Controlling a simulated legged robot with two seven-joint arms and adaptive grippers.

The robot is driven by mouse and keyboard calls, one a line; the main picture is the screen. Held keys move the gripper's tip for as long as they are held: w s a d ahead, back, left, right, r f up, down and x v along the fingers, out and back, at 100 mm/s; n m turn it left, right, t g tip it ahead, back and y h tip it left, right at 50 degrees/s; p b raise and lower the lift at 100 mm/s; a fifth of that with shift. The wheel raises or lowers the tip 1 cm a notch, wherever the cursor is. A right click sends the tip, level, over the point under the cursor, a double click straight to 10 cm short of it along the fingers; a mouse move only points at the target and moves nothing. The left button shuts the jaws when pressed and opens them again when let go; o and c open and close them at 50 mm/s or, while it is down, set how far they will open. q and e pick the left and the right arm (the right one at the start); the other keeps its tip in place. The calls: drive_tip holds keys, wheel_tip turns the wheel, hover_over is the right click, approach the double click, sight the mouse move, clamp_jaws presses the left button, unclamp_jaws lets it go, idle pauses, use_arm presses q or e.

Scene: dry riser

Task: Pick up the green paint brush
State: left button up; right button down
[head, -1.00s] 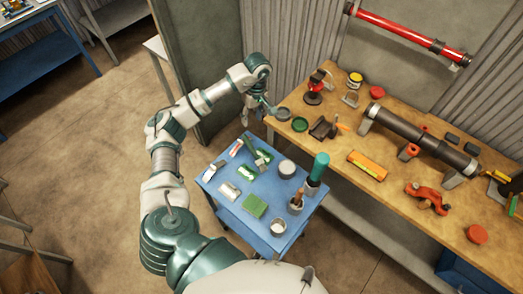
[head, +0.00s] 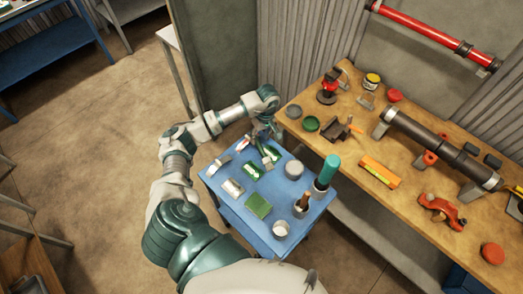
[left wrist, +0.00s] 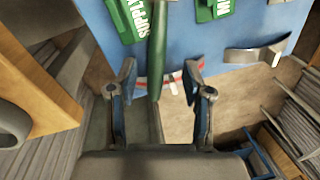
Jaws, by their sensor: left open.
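The green paint brush (left wrist: 157,55) shows in the left wrist view as a long green handle pointing up the picture, over the blue table top (left wrist: 205,30). My left gripper (left wrist: 163,72) is open, with one finger on each side of the green handle and a gap to both. In the head view my left gripper (head: 264,133) is at the far edge of the small blue table (head: 226,203), and the arm and gripper partly hide the brush there. I cannot tell how high the fingers are above the brush.
Green lettered packets (left wrist: 127,18) lie beside the brush. A green pad (head: 258,206), a turquoise-topped container (head: 326,173) and several cups share the blue table. The wooden workbench (head: 350,195) stands close on the right. A grey panel (head: 213,75) rises behind the gripper.

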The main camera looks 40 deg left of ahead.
sight(260, 145)
use_arm(q)
drive_tip(key=shift+f, duration=0.3)
wheel_tip(260, 145, down, 4)
drive_tip(key=shift+s+d+r, duration=0.15)
drive_tip(key=shift+f+p, duration=0.3)
drive_tip(key=shift+f, duration=0.15)
clamp_jaws()
use_arm(e)
drive_tip(key=shift+s+d+f, duration=0.1)
drive_tip(key=shift+s, duration=0.35)
drive_tip(key=shift+s+d+f, duration=0.1)
drive_tip(key=shift+s, duration=0.35)
